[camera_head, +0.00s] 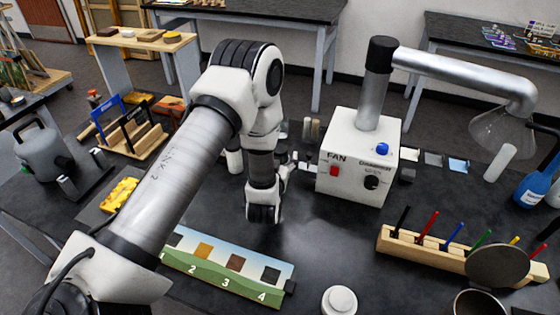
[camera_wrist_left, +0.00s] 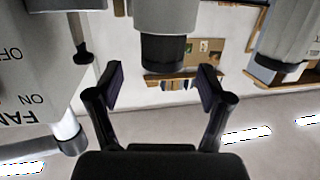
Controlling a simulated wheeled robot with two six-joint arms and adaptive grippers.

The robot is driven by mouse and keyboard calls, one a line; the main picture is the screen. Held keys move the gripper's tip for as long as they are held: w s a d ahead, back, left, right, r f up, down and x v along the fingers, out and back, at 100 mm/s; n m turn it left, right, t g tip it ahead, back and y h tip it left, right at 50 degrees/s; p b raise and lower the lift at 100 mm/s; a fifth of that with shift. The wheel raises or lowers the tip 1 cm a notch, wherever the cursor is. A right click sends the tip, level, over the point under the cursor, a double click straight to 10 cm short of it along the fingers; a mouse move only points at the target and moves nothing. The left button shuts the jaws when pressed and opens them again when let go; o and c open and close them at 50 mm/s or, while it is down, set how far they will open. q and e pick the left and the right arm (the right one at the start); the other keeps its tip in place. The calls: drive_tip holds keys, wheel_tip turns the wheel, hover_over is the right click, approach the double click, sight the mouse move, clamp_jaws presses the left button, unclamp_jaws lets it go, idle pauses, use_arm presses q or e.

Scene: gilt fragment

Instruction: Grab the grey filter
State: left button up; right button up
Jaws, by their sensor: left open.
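My left gripper (camera_head: 290,168) is low over the black table, left of the white fan box (camera_head: 350,175). Its fingers (camera_wrist_left: 157,90) are open with nothing gripped. In the left wrist view, which is upside down, a light grey cylinder with a black end (camera_wrist_left: 165,20) shows beyond the gap between the fingers; it looks like the grey filter, but I cannot be sure. A similar cylinder (camera_wrist_left: 290,35) stands to its right in that view. In the head view, small cylinders (camera_head: 311,129) show behind the gripper, left of the box. My right gripper is out of view.
The fan box also shows close at the left of the wrist view (camera_wrist_left: 25,75). A metal duct (camera_head: 460,72) rises from it. A numbered strip (camera_head: 225,270) lies in front of my arm, a pen rack (camera_head: 450,255) at right. Table between them is mostly clear.

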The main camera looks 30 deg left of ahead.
use_arm(q)
drive_tip(key=p+x, duration=0.1)
drive_tip(key=x, duration=0.2)
drive_tip(key=shift+w+a, duration=0.3)
drive_tip(key=shift+a, duration=0.05)
drive_tip(key=shift+w+f, duration=0.1)
drive_tip(key=c, duration=1.5)
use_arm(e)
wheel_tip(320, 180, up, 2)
